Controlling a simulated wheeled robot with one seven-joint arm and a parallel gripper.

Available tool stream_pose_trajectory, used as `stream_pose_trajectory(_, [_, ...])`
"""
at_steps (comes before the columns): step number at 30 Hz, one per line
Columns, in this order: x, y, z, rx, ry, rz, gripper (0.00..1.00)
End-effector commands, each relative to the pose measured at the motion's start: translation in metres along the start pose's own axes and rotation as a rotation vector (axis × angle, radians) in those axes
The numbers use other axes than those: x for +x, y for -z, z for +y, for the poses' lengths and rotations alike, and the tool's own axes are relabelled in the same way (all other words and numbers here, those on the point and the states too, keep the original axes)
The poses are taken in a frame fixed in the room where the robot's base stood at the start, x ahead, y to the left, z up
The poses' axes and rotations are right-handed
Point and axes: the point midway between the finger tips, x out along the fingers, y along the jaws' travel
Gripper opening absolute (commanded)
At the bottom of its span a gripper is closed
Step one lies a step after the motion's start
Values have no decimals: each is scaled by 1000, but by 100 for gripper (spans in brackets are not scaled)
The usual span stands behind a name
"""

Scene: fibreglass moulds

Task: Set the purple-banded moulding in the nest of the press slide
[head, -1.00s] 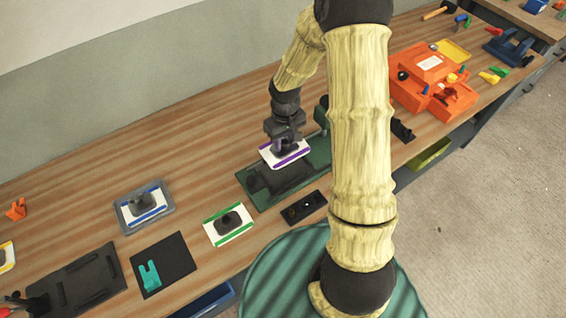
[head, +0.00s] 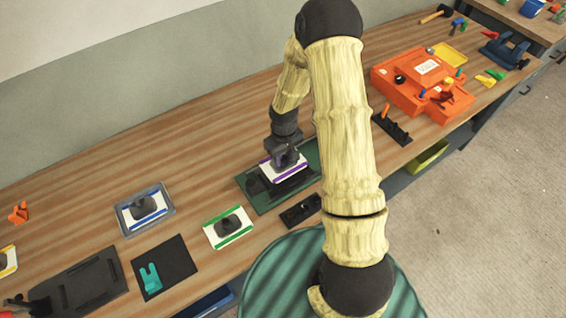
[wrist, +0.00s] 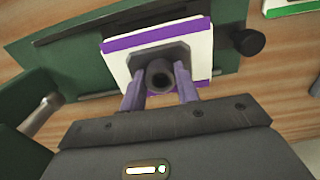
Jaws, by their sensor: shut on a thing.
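The purple-banded moulding (head: 273,176) is a white plate with purple edge bands and a dark raised middle. My gripper (head: 284,163) is shut on that middle part; in the wrist view the purple fingers (wrist: 160,92) close around its dark boss, with the white plate (wrist: 196,45) beyond. The press slide is a dark piece on a green base (head: 262,205). The moulding is over the slide, and my gripper and the plate hide most of the nest. I cannot tell whether the plate touches the slide or hangs just above it. A dark round knob (wrist: 250,41) shows beside the plate.
A green-banded moulding (head: 212,239) lies to the left, near the front edge. A blue-banded moulding (head: 158,210) sits in a grey tray further left. A dark block (head: 300,210) lies in front of the press. An orange machine (head: 400,90) stands at the right.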

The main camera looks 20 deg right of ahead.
Motion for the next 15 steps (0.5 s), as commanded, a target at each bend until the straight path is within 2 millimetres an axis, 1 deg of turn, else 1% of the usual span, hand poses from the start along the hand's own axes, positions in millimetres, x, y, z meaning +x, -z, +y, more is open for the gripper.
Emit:
stream_pose_trajectory(4, [8,0,0,0,0,-2,0])
stream_pose_trajectory(11, [36,0,0,-1,0,-2,0])
stream_pose_trajectory(15, [42,0,0,-1,0,0,0])
